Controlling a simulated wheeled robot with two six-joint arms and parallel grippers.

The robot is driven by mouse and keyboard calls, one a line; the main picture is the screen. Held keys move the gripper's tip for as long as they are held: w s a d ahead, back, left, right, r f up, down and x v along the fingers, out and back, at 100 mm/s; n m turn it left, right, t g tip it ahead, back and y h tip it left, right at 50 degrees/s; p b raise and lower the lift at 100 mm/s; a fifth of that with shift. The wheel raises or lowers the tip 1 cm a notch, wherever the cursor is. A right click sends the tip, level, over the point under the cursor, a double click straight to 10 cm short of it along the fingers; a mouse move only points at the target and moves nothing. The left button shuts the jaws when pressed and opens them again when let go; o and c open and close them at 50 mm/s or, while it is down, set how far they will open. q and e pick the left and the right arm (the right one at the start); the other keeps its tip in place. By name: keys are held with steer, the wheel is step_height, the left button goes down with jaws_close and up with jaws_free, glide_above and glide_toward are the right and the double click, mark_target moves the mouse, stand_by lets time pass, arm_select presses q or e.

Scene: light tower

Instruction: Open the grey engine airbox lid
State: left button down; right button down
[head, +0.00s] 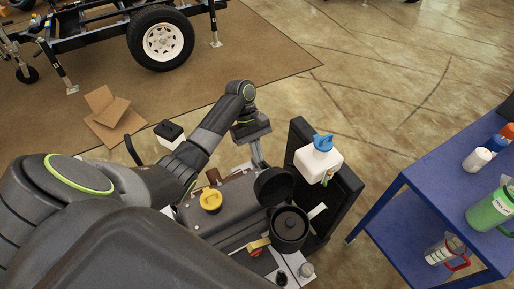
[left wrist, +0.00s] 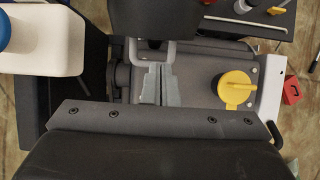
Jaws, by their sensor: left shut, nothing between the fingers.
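The airbox (head: 290,230) is a round dark housing on the engine, its round interior with a central knob exposed. The airbox lid (head: 273,186) stands tilted up at the housing's far side, apparently swung open. A dark shape at the top of the left wrist view (left wrist: 155,18) appears to be this lid. My left gripper (head: 258,158) is shut and empty, just beyond the raised lid; I cannot tell whether they touch. Its closed fingers also show in the left wrist view (left wrist: 159,86) over the engine. My right gripper is not in view.
A yellow cap (head: 211,200) sits on the engine (head: 235,205) left of the airbox. A white tank with a blue cap (head: 318,160) stands at the right by a black panel (head: 345,195). A blue cart (head: 415,180) with bottles is further right. Open floor lies beyond.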

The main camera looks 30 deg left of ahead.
mark_target(266, 170)
arm_select(q)
steer(key=x, duration=0.4)
steer(key=shift+d+f, duration=0.1)
steer(key=shift+d, duration=0.1)
steer(key=shift+s+d+f, duration=0.1)
steer(key=shift+d+f, duration=0.05)
steer(key=shift+f, duration=0.4)
steer(key=d+r+y+p, duration=0.1)
steer(key=p, duration=0.3)
steer(key=s+r+t+y+p, duration=0.1)
steer(key=p, duration=0.3)
steer(key=shift+d+r+p, duration=0.1)
steer(key=shift+d+p, duration=0.25)
steer(key=shift+p, duration=0.05)
steer(key=shift+s+d+p, duration=0.1)
steer(key=shift+d+p, duration=0.1)
steer(key=shift+p, duration=0.15)
